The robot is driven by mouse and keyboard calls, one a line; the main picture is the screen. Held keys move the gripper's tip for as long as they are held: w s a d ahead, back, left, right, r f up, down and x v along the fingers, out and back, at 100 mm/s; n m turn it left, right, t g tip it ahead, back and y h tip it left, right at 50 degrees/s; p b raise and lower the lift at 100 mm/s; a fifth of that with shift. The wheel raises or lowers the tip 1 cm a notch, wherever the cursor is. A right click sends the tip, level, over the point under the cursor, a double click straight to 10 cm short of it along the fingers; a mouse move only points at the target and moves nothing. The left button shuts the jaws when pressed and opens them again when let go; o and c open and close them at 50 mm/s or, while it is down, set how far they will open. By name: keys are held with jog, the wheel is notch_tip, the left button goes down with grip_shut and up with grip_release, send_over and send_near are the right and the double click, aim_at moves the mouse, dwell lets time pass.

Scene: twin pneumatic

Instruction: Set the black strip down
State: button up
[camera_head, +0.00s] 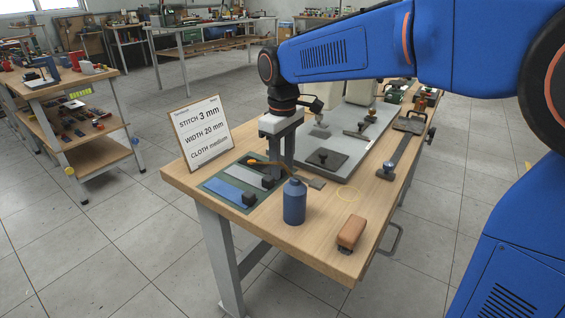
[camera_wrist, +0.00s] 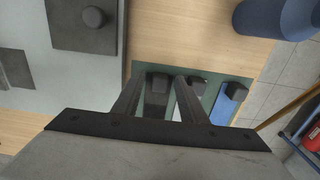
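A dark green mat (camera_head: 213,187) lies at the near left of the workbench. A blue strip (camera_head: 228,191) and a grey strip (camera_head: 244,175) lie side by side on it, each with a black block on its end. In the wrist view the blue strip (camera_wrist: 220,106) and the grey strip's block (camera_wrist: 197,86) show right of my gripper (camera_wrist: 162,80). Its fingers stand around another black block (camera_wrist: 158,83) with a dark strip below it, low over the mat. A narrow gap seems to show beside that block. In the head view my gripper (camera_head: 282,165) hides this strip.
A blue bottle (camera_head: 294,202) stands close in front of my gripper, and a brown block (camera_head: 351,232) lies near the front corner. A sign (camera_head: 200,132) stands behind the mat.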

notch_tip(320, 180, up, 12)
jog(key=shift+r, duration=0.15)
dwell(0.7)
